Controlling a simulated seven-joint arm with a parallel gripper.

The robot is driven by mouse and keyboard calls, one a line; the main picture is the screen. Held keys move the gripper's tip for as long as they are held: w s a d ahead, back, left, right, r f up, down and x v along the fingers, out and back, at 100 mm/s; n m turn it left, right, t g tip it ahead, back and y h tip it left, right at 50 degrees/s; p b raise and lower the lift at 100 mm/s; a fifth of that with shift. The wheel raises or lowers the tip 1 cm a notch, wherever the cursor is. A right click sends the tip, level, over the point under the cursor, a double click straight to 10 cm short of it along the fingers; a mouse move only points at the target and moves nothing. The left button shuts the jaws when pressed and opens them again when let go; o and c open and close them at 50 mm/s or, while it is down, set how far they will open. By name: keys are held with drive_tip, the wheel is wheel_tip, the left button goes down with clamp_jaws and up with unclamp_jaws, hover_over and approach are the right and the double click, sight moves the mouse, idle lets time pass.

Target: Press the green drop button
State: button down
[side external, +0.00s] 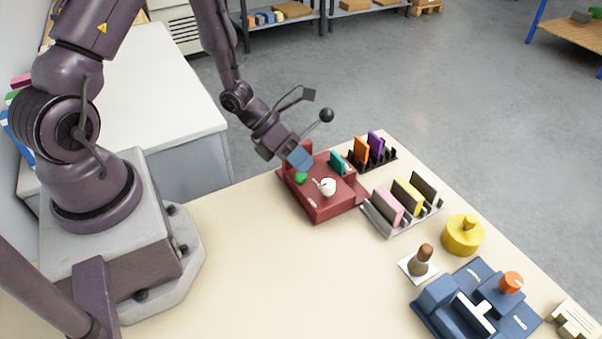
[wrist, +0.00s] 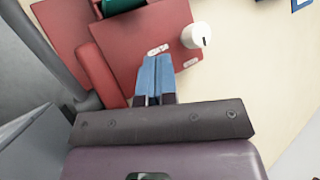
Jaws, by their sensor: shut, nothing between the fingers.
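The green button (side external: 300,178) sits on top of the red machine (side external: 318,206), near its left side in the side external view. The machine also shows in the wrist view (wrist: 75,22). A white knob (side external: 327,187) is to the right of the button and shows in the wrist view (wrist: 196,36). My gripper (side external: 299,160) is shut and empty, its blue fingertips pointing down at the machine just above the button in the side view. Whether they touch it I cannot tell. The fingers (wrist: 155,78) are together in the wrist view, where I cannot see the button.
A teal block (side external: 338,163) stands on the machine's far side. A black rack (side external: 385,160) with orange and purple blocks is behind it; a grey rack (side external: 405,222) is to the right. A yellow round piece (side external: 462,236) and blue fixture (side external: 440,308) are further right. The front table is clear.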

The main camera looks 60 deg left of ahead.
drive_tip(key=shift+f, duration=0.85)
idle(0.7)
drive_tip(key=shift+r, duration=0.1)
idle(0.4)
drive_tip(key=shift+d+r, duration=0.15)
drive_tip(key=shift+r, duration=0.6)
drive_tip(key=shift+s+r, duration=0.1)
drive_tip(key=shift+r, duration=2.05)
